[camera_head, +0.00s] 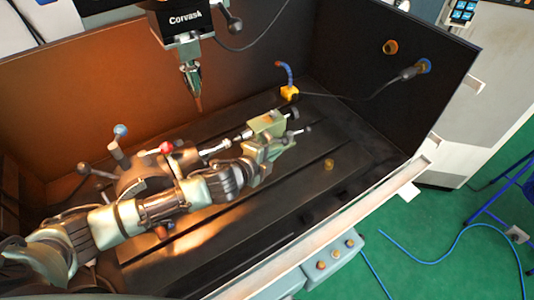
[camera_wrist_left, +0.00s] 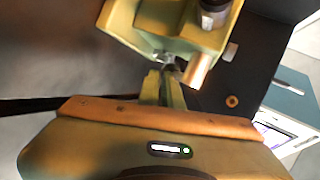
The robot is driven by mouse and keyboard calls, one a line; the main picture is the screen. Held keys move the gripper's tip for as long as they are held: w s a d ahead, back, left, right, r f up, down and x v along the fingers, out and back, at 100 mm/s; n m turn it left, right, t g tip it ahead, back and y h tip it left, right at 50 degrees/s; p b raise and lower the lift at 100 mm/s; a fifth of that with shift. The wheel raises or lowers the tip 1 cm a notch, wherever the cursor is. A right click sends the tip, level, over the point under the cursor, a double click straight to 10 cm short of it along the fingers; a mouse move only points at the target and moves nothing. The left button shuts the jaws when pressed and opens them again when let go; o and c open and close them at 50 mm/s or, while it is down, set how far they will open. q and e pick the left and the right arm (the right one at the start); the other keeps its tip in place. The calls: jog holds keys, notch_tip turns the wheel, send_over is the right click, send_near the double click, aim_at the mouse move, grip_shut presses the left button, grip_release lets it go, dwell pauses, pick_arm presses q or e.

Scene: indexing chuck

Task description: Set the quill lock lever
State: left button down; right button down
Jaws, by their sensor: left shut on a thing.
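The green tailstock (camera_head: 267,122) stands on the dark bed in the head view, in line with the indexing chuck (camera_head: 145,178). Its body fills the top of the left wrist view (camera_wrist_left: 165,28). My left gripper (camera_head: 264,149) is at the near side of the tailstock. In the left wrist view its two fingers (camera_wrist_left: 163,86) are close together, shut on a small grey lever (camera_wrist_left: 170,65) under the tailstock body, which looks like the quill lock lever. Most of this lever is hidden by the fingers. My right gripper is in neither view.
A machine head marked Corvask (camera_head: 184,22) hangs above with a pointed tool (camera_head: 196,88). A yellow block with a blue hose (camera_head: 289,93) stands behind the tailstock. Ball-ended handles (camera_head: 121,131) rise at the chuck. The slotted bed (camera_head: 300,190) is mostly bare at the right front.

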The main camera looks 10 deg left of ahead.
pick_arm(q)
jog(key=shift+s+f, duration=0.2)
